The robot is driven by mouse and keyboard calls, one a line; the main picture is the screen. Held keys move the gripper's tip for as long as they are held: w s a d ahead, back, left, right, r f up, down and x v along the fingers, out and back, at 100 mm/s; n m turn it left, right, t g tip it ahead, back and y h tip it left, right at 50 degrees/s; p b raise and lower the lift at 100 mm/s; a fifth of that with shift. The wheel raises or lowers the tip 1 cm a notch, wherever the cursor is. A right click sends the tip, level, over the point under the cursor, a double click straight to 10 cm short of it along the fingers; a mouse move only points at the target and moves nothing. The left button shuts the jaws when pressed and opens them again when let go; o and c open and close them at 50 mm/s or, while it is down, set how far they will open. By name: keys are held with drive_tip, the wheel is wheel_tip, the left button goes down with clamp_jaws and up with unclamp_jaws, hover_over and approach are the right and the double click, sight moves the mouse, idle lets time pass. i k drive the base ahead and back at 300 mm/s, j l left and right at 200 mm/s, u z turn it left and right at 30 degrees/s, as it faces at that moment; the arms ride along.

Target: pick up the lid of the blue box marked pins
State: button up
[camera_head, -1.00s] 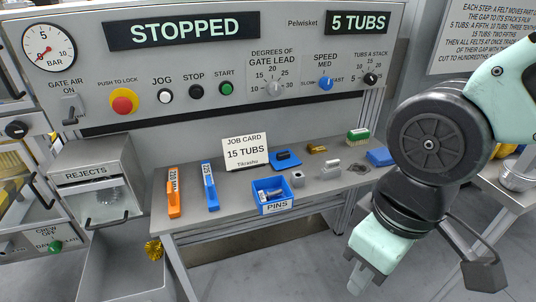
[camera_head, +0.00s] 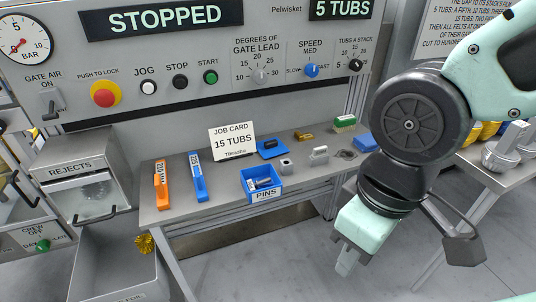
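The blue box marked PINS (camera_head: 248,186) stands near the front edge of the bench, open at the top, with grey metal pins inside. A flat blue lid (camera_head: 262,154) with a dark handle lies on the bench just behind the box, in front of the panel. It is apart from the box. My gripper (camera_head: 344,262) hangs in front of the bench, to the right of the box and lower in the picture, well away from the lid. It points down. Its fingers are small here, and I cannot make out a gap between them.
Beside the lid are a small grey block (camera_head: 286,166), a grey handled piece (camera_head: 319,155), a brass piece (camera_head: 304,136), a green-and-white brush (camera_head: 344,123) and a blue block (camera_head: 365,142). A job card (camera_head: 232,141), an orange tool (camera_head: 161,186) and a blue tool (camera_head: 197,178) are to the left.

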sight(269, 149)
drive_tip(key=i+l+u, duration=0.15)
drive_tip(key=u, duration=0.2)
drive_tip(key=i+l+u, duration=0.55)
drive_tip(key=u, duration=0.15)
